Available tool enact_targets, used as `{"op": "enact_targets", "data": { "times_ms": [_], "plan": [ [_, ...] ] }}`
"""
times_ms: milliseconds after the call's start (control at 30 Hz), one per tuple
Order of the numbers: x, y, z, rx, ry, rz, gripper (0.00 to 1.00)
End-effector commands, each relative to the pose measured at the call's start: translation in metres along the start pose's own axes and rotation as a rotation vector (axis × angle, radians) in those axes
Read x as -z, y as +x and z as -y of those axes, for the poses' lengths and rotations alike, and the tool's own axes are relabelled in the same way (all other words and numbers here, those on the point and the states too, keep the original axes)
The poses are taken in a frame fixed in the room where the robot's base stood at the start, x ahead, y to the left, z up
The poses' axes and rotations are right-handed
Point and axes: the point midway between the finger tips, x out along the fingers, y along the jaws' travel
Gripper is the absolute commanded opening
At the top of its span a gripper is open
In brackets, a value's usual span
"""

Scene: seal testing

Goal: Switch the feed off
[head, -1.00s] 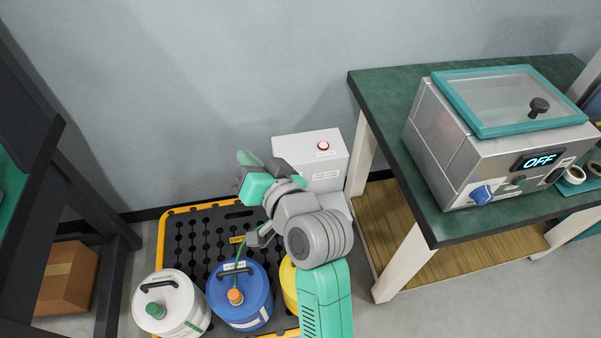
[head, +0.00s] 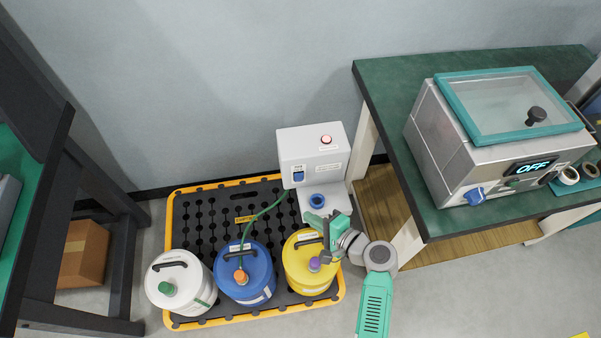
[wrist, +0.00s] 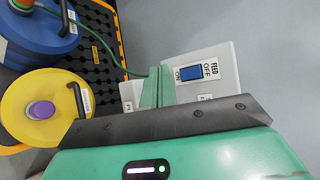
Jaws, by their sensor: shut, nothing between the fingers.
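The feed unit is a white box (head: 310,146) against the back wall, with a red round button or lamp (head: 326,140) on top. Its blue feed rocker switch (head: 298,175) is on the front face at the left. In the wrist view the blue rocker (wrist: 191,72) sits between the labels OFF and ON under the word FEED. I cannot tell which side is pressed in. My gripper (head: 313,222) is shut and empty, in front of the box and near the yellow drum, apart from the switch. Its closed green fingers (wrist: 157,86) show left of the rocker in the wrist view.
White (head: 180,280), blue (head: 245,272) and yellow (head: 308,265) drums stand on a yellow-rimmed black spill pallet (head: 174,235). A green hose (head: 270,210) runs from the blue drum to the box. A green-topped bench (head: 385,95) with a machine reading OFF (head: 450,135) stands right.

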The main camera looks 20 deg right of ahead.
Motion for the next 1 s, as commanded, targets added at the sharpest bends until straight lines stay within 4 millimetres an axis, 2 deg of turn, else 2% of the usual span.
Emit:
{"op": "enact_targets", "data": {
  "times_ms": [167, 700, 1000],
  "plan": [
    [0.003, 0.004, 0.002, 0.001, -0.003, 0.0, 0.0],
    [0.04, 0.054, 0.036, 0.0, -0.005, 0.0, 0.0],
    [0.045, 0.062, 0.045, 0.0, -0.003, -0.001, 0.0]
  ]
}}
